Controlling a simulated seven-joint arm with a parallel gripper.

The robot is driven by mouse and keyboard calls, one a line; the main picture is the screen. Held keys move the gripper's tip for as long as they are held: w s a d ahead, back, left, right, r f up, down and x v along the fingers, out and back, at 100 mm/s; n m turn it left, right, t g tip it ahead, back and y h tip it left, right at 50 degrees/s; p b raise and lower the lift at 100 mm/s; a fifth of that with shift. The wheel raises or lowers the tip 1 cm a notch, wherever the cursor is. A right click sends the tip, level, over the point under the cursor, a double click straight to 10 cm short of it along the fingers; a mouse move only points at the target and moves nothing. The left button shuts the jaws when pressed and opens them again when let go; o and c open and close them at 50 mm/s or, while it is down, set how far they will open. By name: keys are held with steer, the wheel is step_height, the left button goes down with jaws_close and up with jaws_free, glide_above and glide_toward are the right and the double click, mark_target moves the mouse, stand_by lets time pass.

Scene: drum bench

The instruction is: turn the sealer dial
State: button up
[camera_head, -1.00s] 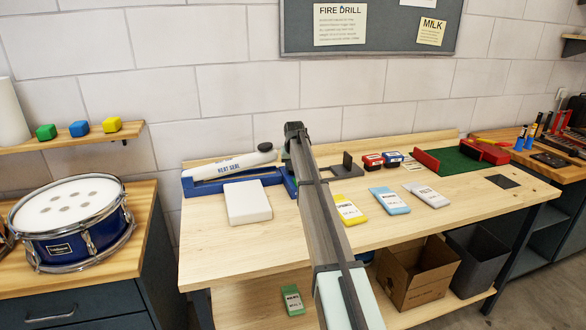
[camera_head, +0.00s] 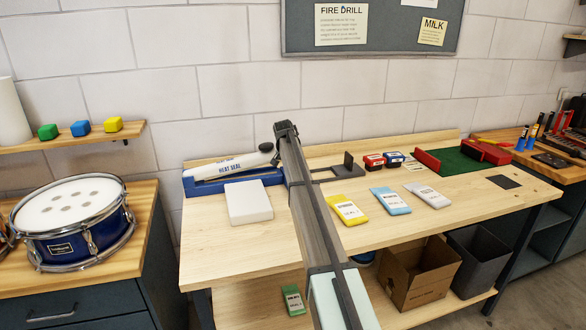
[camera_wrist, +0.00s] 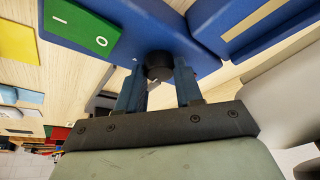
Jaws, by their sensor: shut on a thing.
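The heat sealer has a blue base (camera_head: 232,183) and a long white arm (camera_head: 230,164) marked HEAT SEAL, with a black knob at its right end. It stands at the back left of the bench. In the wrist view, the sealer's black round dial (camera_wrist: 158,65) sits on a blue face beside a green plate (camera_wrist: 82,28) marked I and O. My gripper (camera_wrist: 158,74) is shut on the dial, one finger on each side. In the head view, my arm hides the dial and the fingers.
A white block (camera_head: 248,201) lies just in front of the sealer. Yellow (camera_head: 347,210), blue (camera_head: 390,201) and white (camera_head: 428,196) packets lie to the right of my arm. A dark upright bracket (camera_head: 347,167) stands behind them. The bench's front left is clear.

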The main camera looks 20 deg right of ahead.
steer(key=shift+s, duration=0.1)
steer(key=o, duration=1)
steer(key=v, duration=1.3)
steer(key=shift+r, duration=0.35)
steer(key=shift+o, duration=0.2)
steer(key=shift+a, duration=0.1)
